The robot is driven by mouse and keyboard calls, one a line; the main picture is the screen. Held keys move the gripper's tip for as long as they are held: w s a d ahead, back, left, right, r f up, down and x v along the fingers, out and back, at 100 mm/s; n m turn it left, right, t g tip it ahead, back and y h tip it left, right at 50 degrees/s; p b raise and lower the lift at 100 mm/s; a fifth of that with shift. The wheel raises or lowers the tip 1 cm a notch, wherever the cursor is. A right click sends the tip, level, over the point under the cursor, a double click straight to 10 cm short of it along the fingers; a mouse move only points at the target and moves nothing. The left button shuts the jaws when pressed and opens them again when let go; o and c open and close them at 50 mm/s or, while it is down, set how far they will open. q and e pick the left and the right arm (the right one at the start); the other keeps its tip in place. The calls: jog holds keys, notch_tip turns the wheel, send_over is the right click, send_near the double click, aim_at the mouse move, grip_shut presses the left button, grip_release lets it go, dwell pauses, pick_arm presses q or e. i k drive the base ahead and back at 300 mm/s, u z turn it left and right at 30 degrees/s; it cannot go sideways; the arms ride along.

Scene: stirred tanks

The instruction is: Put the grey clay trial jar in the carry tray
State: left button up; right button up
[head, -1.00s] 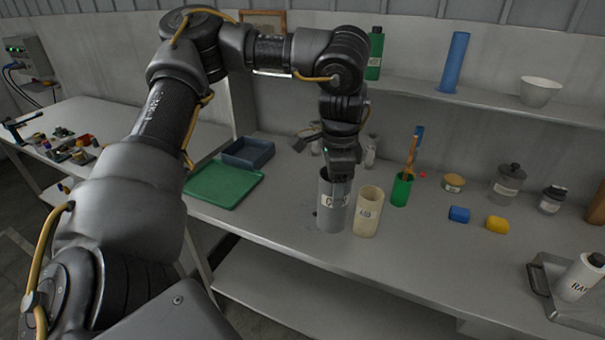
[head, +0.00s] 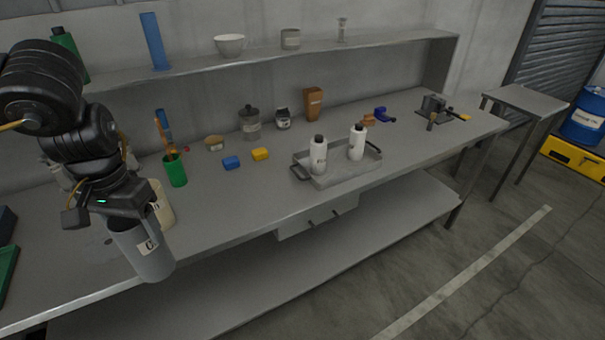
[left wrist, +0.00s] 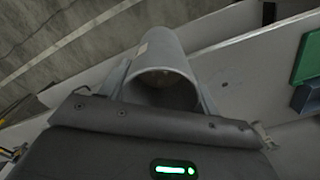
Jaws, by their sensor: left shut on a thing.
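The grey clay trial jar (head: 146,252) is a tall grey cylinder with a white label, seen at the lower left of the head view. My left gripper (head: 122,212) is shut on it near its upper rim. In the left wrist view, the jar's open mouth (left wrist: 163,88) shows between the fingers. In the head view the jar overlaps the bench's front edge; it appears raised. The carry tray (head: 345,180) is a shallow grey tray with dark handles, well to the right on the bench. Two white bottles (head: 318,155) (head: 357,143) with dark caps stand in it. My right gripper is out of view.
A cream jar (head: 162,207) stands just behind the held jar. A green cup (head: 175,171) with tools stands near it. The bench front (head: 240,198) is clear.

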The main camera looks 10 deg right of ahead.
aim_at(338, 164)
jog(key=u, duration=0.1)
jog(key=k, duration=0.2)
jog(key=z, duration=1.1)
jog(key=i, duration=0.6)
jog(key=z, duration=0.55)
jog(key=i, duration=1)
jog(key=u, duration=0.35)
